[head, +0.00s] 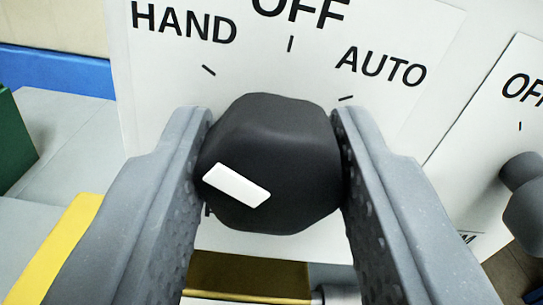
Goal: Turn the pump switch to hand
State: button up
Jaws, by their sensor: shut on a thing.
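The pump switch is a black knob (285,140) in the middle of the head view, in front of a white label plate (250,70). The plate reads HAND at upper left, OFF at top and AUTO at upper right, each with a tick mark. A white pointer bar (237,186) on the knob's face slants from lower right to upper left, roughly parallel to the HAND tick. My gripper (272,155) is shut on the knob, one grey finger on each side. The lettering below the knob is mostly hidden.
A second grey knob (524,190) with its own white plate (500,125) stands close on the right. A green part (16,140) and a yellow strip (62,245) are at left. A brass-coloured part (250,277) lies below the knob.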

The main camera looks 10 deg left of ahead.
jog(key=o, duration=1)
jog(key=v, duration=1.4)
jog(key=shift+p, duration=0.4)
jog(key=shift+w, duration=0.15)
jog(key=s+d+r+m+h, duration=0.25)
jog(key=d+r, duration=0.35)
jog(key=r, duration=0.4)
jog(key=s+d+r+m+h, duration=0.1)
jog(key=s+d+r, duration=0.4)
jog(key=r, duration=0.5)
jog(key=s+d+r+m+g, duration=0.1)
jog(key=s+d+r, duration=0.3)
jog(key=s+r, duration=0.2)
jog(key=s+d+r+m+g+h, duration=0.1)
jog(key=s+d+r, duration=0.4)
jog(key=s+r, duration=0.2)
jog(key=shift+s+d, duration=0.25)
jog(key=shift+s, duration=0.8)
